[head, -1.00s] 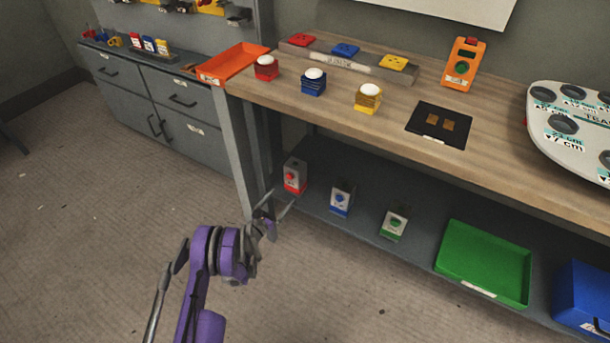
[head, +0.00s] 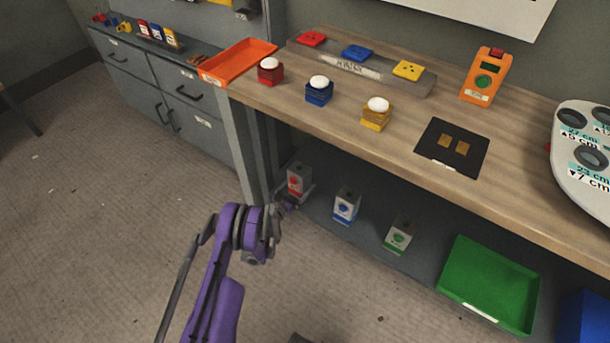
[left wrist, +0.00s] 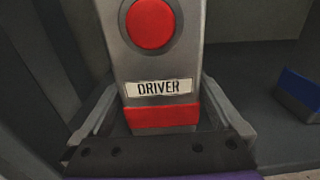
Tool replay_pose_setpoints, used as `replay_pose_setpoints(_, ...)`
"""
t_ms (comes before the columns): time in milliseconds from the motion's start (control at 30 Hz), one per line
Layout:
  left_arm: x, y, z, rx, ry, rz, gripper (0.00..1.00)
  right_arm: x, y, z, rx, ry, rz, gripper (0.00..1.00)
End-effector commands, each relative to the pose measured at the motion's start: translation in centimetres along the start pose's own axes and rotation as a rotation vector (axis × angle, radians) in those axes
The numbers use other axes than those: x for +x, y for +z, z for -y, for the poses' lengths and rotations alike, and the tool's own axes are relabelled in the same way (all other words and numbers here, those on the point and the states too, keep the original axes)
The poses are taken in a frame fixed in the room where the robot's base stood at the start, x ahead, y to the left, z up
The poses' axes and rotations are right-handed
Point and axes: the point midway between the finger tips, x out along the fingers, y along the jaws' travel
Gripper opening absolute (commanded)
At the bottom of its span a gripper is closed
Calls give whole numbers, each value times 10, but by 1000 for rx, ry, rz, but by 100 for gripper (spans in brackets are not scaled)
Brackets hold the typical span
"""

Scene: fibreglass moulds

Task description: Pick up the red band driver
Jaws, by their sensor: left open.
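The red band driver (head: 298,178) stands upright on the lower shelf under the bench, at the left end. It is a grey box with a red round spot and a red band. My left gripper (head: 300,197) is at its lower front. In the left wrist view the driver (left wrist: 160,60) fills the middle, with a "DRIVER" label above the red band. The open fingers of my left gripper (left wrist: 158,88) lie one on each side of it, with small gaps seeming to show. My right gripper is not in view.
A blue-marked box (head: 346,206) and a green-marked box (head: 398,236) stand to the right on the same shelf. A green tray (head: 488,285) lies further right. The bench top (head: 400,105) overhangs the shelf, and a grey bench leg (head: 240,150) stands close at left.

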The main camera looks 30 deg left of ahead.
Motion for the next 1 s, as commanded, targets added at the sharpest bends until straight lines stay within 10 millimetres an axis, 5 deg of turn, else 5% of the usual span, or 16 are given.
replay_pose_setpoints(167,0,0,0,0,0,0,98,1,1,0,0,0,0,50)
replay_pose_setpoints(667,0,-1,0,1,0,-1,8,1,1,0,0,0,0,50)
replay_pose_setpoints(1000,0,10,0,1,0,0,7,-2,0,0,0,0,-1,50)
